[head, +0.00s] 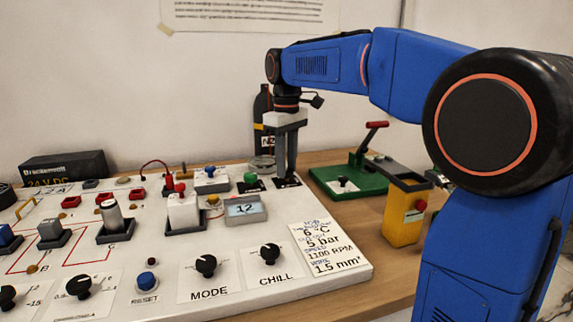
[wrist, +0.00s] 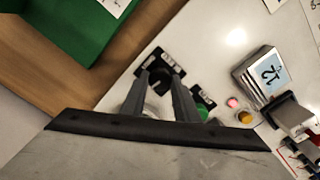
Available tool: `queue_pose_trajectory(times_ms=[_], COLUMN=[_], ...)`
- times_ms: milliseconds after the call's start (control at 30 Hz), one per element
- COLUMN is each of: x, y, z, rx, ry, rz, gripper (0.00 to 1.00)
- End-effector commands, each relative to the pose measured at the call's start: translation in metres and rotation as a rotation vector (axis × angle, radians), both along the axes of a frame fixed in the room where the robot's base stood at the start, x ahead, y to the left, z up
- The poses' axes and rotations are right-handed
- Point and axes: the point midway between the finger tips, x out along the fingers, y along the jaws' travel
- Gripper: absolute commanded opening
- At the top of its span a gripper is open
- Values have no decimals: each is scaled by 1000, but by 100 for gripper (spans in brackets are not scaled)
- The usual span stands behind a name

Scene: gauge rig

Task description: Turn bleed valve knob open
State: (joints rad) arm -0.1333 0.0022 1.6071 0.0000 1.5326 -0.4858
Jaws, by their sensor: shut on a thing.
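My gripper (head: 286,178) points straight down at the back right corner of the white panel (head: 330,268). Its two grey fingers are shut on a small black knob (head: 293,181), which I take to be the bleed valve knob. In the wrist view the fingertips (wrist: 168,75) close around this black knob (wrist: 160,73), beside a dark label with white print. The label is too small to read, and the fingers hide part of the knob. A green knob (head: 250,179) with its own dark label stands just left of it. It also shows in the wrist view (wrist: 203,111).
A round gauge (head: 262,164) and a dark bottle (head: 262,115) stand behind the knobs. A display reading 12 (head: 245,209) sits in front of the green knob. A green device with a red-handled lever (head: 352,170) and a yellow box (head: 403,215) stand on the wooden table at right.

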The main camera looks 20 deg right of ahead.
Motion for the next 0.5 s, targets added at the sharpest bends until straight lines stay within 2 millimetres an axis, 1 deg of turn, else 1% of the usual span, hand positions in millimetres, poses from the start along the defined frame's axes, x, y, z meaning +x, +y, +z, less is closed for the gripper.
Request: queue_pose_trajectory(times_ms=[233,500], x=[0,0], y=[0,0], z=[0,1], rx=[0,0], ry=[-1,-2], rz=[122,177], gripper=[5,5])
